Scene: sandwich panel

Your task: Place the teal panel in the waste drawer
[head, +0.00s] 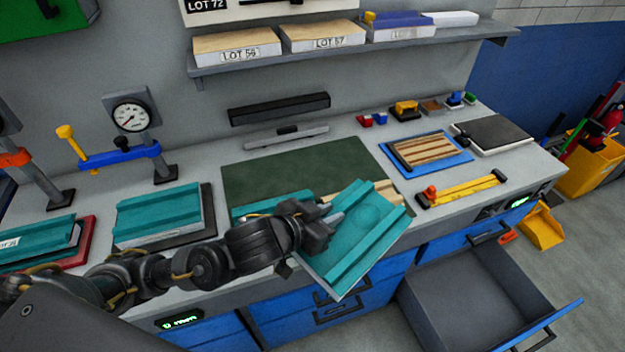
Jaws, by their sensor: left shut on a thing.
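My left gripper (322,232) is shut on a teal panel (365,228), a ribbed teal board with a pale edge. The panel is tilted and held above the front edge of the workbench, left of the open drawer. An open grey-lined drawer (475,300) with a blue front sticks out from the bench at the lower right and looks empty. Whether it bears a waste label cannot be seen. My right gripper is not in view.
Another teal panel (160,213) rests on a dark base at left, and one (35,245) lies on a red tray. A green mat (300,168) covers the middle bench. A blue tray (440,163) holds a striped wooden piece. A yellow dustpan (541,227) is on the floor.

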